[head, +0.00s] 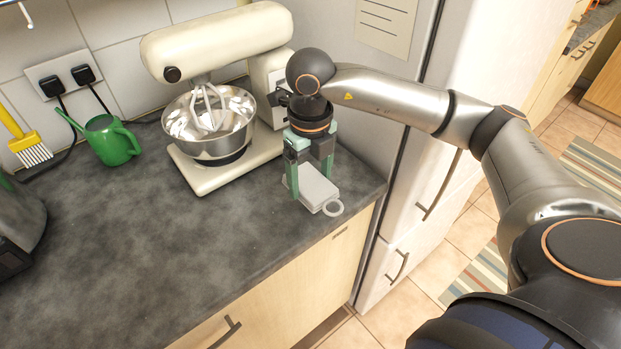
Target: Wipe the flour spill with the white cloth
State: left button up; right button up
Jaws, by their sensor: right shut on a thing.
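My right gripper (312,184) points down at the right end of the grey counter, beside the mixer. Its green fingers are around a flat, white, folded-looking thing with a pale ring at its front corner. I take this to be the white cloth (318,193). The gripper is shut on it, low over the counter; whether the cloth touches the counter I cannot tell. The fingers hide part of it. The grey counter (190,245) has pale mottled patches, and I cannot make out a distinct flour spill among them. My left gripper is out of view.
A cream stand mixer (220,40) with a steel bowl (212,147) stands just left of my right gripper. A green watering can (108,140) and a yellow brush (22,140) are at the back left. A fridge (440,150) stands right. The counter's middle front is clear.

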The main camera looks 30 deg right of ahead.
jog(key=shift+r, duration=0.15)
jog(key=shift+r+p, duration=0.9)
jog(key=shift+r, duration=0.55)
